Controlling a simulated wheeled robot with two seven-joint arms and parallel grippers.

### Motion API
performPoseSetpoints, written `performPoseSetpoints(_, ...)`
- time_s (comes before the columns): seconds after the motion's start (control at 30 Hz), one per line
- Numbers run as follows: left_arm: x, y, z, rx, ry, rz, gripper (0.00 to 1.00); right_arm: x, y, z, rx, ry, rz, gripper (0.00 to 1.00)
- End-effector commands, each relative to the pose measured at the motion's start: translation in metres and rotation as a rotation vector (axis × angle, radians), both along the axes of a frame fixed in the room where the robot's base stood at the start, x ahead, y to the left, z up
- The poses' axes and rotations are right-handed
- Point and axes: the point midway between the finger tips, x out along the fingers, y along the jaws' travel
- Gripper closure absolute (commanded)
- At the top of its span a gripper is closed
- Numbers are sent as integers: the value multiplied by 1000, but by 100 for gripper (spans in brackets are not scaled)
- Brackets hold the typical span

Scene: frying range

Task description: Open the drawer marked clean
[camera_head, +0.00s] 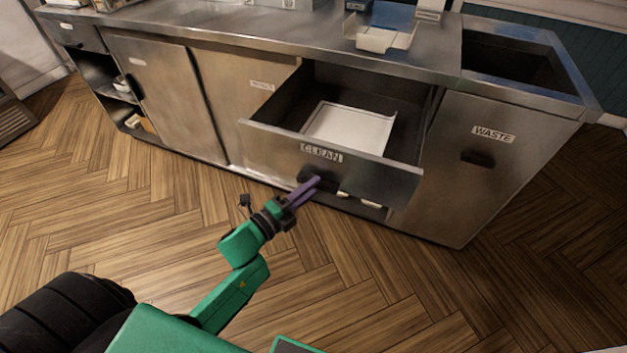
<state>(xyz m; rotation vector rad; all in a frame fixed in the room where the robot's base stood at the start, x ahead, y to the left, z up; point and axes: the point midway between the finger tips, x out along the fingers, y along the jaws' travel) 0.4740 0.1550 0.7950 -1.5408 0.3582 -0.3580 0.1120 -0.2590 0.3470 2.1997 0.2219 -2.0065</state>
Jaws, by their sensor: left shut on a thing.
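The drawer marked CLEAN (270,143) is pulled well out of the steel counter. A white tray or stack (350,128) lies inside it. A dark handle (309,174) sits on the drawer front just below the label. My left gripper (312,184) reaches up from the lower left and is shut on this handle. The purple fingers partly cover the handle, so the exact grip is hidden. My right gripper is not in view.
A WASTE cabinet (487,165) with an open top bin stands to the right of the drawer. Closed cabinet doors (165,95) and open shelves are at the left. A white holder (378,39) stands on the countertop. The wooden floor (400,290) in front is clear.

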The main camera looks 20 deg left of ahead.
Motion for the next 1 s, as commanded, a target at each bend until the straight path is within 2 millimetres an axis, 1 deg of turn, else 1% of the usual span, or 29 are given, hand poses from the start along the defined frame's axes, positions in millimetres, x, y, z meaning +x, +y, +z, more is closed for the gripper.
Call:
performPoseSetpoints(0.2, -7, 1, 0, 0, 0, 1, 100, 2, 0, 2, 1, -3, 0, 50)
performPoseSetpoints(0.57, -8, 1, 0, 0, -1, 0, 100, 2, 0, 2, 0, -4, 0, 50)
performPoseSetpoints(0.6, -8, 1, 0, 0, -1, 0, 69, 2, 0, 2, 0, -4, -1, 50)
performPoseSetpoints(0.67, -8, 1, 0, 0, -1, 0, 46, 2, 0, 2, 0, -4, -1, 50)
performPoseSetpoints(0.7, -7, 1, 0, 0, -1, 0, 43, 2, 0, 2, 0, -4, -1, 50)
performPoseSetpoints(1.0, -8, 1, 0, 0, -1, 0, 43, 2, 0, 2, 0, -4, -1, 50)
